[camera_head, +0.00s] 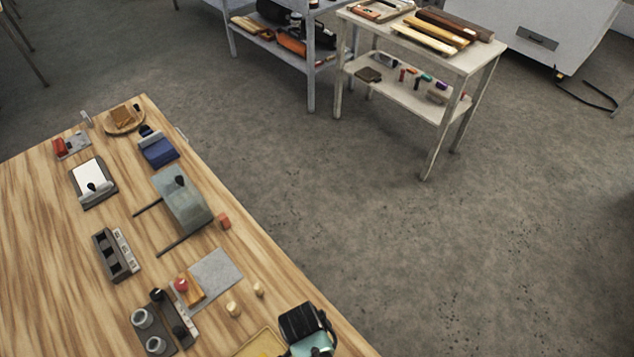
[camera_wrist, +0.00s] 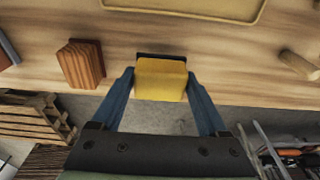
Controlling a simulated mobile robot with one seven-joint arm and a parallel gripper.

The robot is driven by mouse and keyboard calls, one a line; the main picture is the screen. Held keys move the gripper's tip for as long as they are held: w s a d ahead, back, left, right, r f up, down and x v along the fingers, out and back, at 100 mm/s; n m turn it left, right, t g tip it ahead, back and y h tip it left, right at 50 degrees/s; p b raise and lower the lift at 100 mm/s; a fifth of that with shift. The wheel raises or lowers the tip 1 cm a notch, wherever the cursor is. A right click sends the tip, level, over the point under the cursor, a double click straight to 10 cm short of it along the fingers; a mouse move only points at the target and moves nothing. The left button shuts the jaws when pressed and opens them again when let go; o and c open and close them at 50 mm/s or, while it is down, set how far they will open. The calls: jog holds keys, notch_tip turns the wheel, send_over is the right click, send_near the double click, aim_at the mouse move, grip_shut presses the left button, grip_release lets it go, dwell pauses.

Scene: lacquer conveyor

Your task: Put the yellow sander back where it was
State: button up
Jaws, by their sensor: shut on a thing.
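The yellow sander (camera_wrist: 161,86) is a small yellow block with a dark strip along its far side. It sits between the two blue fingers of my gripper (camera_wrist: 160,76) in the wrist view, and the fingers are shut on it. It is close to the wooden table's edge; I cannot tell whether it touches the table top. In the head view my black and teal wrist is at the bottom edge, and the fingers and sander are hidden or out of frame. A shallow yellow tray (camera_wrist: 186,10) lies beyond the sander; it also shows in the head view (camera_head: 252,344).
A striped wooden block (camera_wrist: 82,64) stands left of my gripper and a pale peg (camera_wrist: 299,65) right. The wooden table (camera_head: 60,240) carries a grey sheet (camera_head: 218,272), pale pegs (camera_head: 234,309) and a grey clamp-like box (camera_head: 183,200). Open floor lies right of the table.

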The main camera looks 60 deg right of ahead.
jog(key=shift+f, duration=1.25)
jog(key=shift+f, duration=0.15)
jog(key=o, duration=1.3)
